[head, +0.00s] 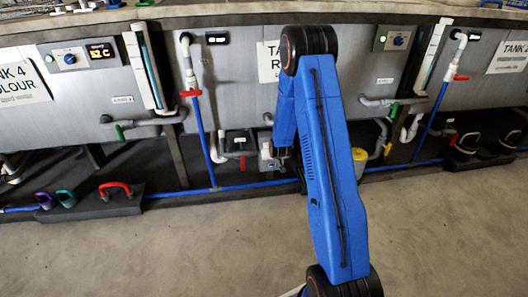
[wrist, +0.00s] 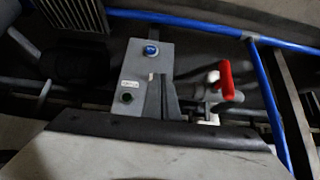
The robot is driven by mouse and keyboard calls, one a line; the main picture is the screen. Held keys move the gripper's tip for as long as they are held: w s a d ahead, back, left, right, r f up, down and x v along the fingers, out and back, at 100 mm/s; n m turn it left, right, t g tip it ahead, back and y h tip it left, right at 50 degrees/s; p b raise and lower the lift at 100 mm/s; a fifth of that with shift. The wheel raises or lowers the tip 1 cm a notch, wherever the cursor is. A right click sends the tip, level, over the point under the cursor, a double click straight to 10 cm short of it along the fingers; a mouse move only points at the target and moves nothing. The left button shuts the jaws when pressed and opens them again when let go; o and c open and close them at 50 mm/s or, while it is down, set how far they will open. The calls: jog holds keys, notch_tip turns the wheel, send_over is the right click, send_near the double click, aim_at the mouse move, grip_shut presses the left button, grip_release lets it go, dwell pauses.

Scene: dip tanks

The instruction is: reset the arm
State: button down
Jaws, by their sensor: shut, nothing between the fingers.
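My blue arm (head: 335,170) rises from the bottom of the head view to a black elbow at the top. Its forearm (head: 284,108) hangs down on the far side, in front of the tanks. My gripper (head: 282,156) is small and partly hidden at the forearm's lower end. In the wrist view my gripper (wrist: 158,82) shows as narrow dark fingers, shut and empty. It points toward a grey box (wrist: 130,70) with a blue button and a green button. I cannot tell the gap between the fingers and the box.
Grey tanks (head: 90,85) with pipes and valves line the back. A red-handled valve (wrist: 227,82) is right of the box in the wrist view. A blue pipe (head: 235,187) runs low along the tanks. Dark blocks with handles (head: 118,203) sit at left. The floor (head: 190,250) in front is clear.

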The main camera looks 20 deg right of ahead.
jog(key=s+a+r+n+y, duration=0.1)
jog(key=s+a+r, duration=0.4)
jog(key=r, duration=0.5)
jog(key=s+a+r+g, duration=0.1)
jog(key=s+a+r, duration=0.2)
jog(key=s+r, duration=0.55)
jog(key=s+a+r+n+y, duration=0.1)
jog(key=s+a+r, duration=0.3)
jog(key=r, duration=0.7)
jog(key=s+a+r, duration=0.2)
jog(key=s+r, duration=0.1)
jog(key=s, duration=0.8)
jog(key=s+a+r+g, duration=0.1)
jog(key=s+a+r, duration=0.1)
jog(key=s, duration=0.8)
jog(key=s+a+r+n, duration=0.1)
jog(key=s+r, duration=0.3)
jog(key=s, duration=0.7)
jog(key=shift+s+a+r+g, duration=0.3)
jog(key=shift+a, duration=0.35)
